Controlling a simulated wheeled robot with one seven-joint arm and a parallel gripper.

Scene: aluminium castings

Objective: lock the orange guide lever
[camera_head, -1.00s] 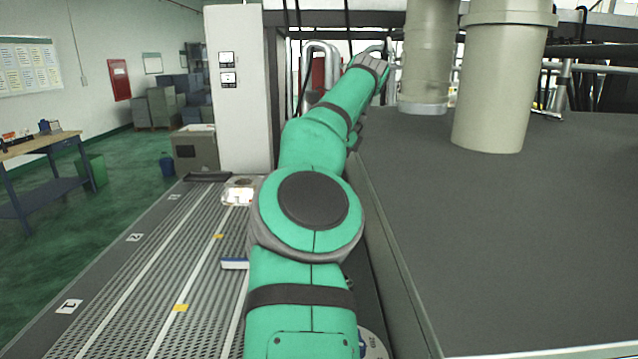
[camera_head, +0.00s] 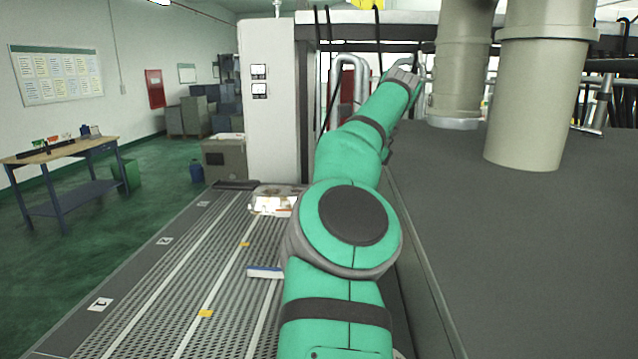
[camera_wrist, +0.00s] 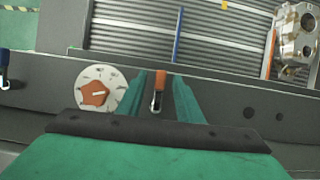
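The orange guide lever (camera_wrist: 160,84) shows in the wrist view as a short orange handle with a metal end, on the grey rail. My gripper (camera_wrist: 159,80) points at the rail, its two green fingers spread with the lever between them in the picture. I see no finger touching the lever, and the depth between them is unclear. Nothing is held. In the head view my green arm reaches away to the far end of the line. The lever and my fingertips cannot be made out there.
A pale dial with an orange knob (camera_wrist: 94,94) sits on the rail (camera_wrist: 230,108) left of my fingers. A metal casting (camera_wrist: 296,30) lies on the ribbed conveyor beyond. In the head view, the conveyor (camera_head: 180,290) runs along the left and a dark cabinet top (camera_head: 530,260) fills the right.

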